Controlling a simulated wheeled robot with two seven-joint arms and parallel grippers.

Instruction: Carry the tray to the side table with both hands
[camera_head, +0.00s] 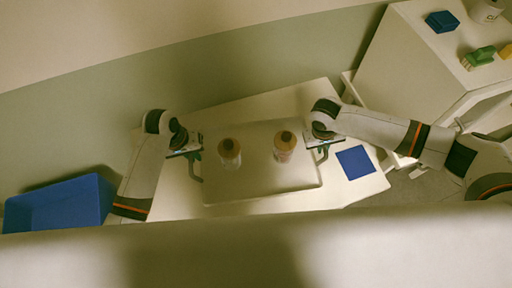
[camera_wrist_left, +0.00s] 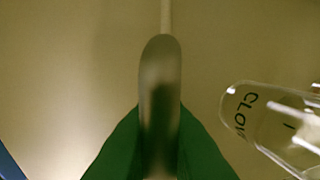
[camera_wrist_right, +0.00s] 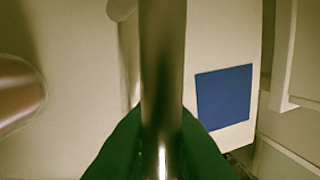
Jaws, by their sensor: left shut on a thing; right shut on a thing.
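The tray (camera_head: 255,185) is a flat beige rectangle with a handle at each side, over a pale table. Two bottles stand on it: a left bottle (camera_head: 230,156) and a right bottle (camera_head: 284,150), both with brown tops. In the left wrist view, a clear bottle (camera_wrist_left: 275,125) carries lettering that starts "CLO". My left gripper (camera_head: 190,152) is shut on the tray's left handle (camera_wrist_left: 160,90). My right gripper (camera_head: 322,143) is shut on the tray's right handle (camera_wrist_right: 163,70). I cannot tell whether the tray touches the table.
The pale table (camera_head: 355,195) has a blue square (camera_head: 355,162) right of the tray. A blue bin (camera_head: 60,204) is at the left. A white cabinet (camera_head: 420,60) at the upper right holds a blue block (camera_head: 442,21), a green brush-like item (camera_head: 479,56) and a white cup (camera_head: 487,11).

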